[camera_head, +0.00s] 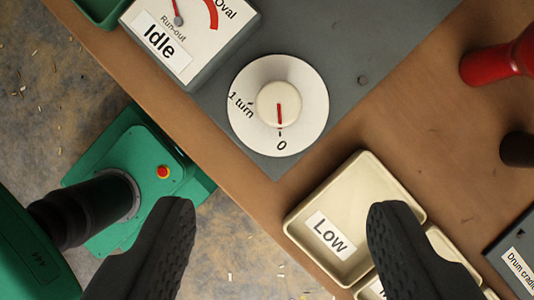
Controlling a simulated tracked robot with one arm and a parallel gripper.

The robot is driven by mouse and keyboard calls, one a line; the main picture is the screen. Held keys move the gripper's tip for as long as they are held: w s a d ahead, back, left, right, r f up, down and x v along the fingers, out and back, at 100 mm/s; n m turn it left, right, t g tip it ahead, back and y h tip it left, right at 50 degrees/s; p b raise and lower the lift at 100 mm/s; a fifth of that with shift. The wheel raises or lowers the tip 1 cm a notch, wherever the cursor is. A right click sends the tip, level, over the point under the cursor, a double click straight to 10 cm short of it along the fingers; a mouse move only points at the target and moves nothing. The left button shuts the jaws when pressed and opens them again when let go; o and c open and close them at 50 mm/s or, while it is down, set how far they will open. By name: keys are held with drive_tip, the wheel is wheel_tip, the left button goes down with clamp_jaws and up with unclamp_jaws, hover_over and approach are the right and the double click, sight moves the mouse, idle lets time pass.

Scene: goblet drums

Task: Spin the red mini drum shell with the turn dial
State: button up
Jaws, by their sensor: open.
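The turn dial (278,105) is a white disc with a cream knob and a red pointer line, on a grey plate (340,60). Its pointer is at the "0" mark, and "1 turn" is printed at its left. A red, goblet-shaped shell (500,62) lies at the upper right, cut off by the picture's edge. My gripper (282,207) is open and empty, its two dark fingers wide apart at the bottom. In the picture, the dial is above the gap between the fingertips, with no finger touching it.
A gauge box (190,35) reads "Idle", with "Run-out" and "Oval" markings. A cream tray (298,215) labelled "Low" is partly behind the right finger. A dark brown object (518,150) and a "Drum cradle" label (520,270) are at the right. The brown bench edge runs diagonally; floor is beyond.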

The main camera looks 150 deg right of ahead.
sight(278, 105)
drive_tip(key=b+x, duration=0.2)
drive_tip(key=x, duration=1.1)
drive_tip(key=shift+w+a+f, duration=0.15)
drive_tip(key=shift+f, duration=0.2)
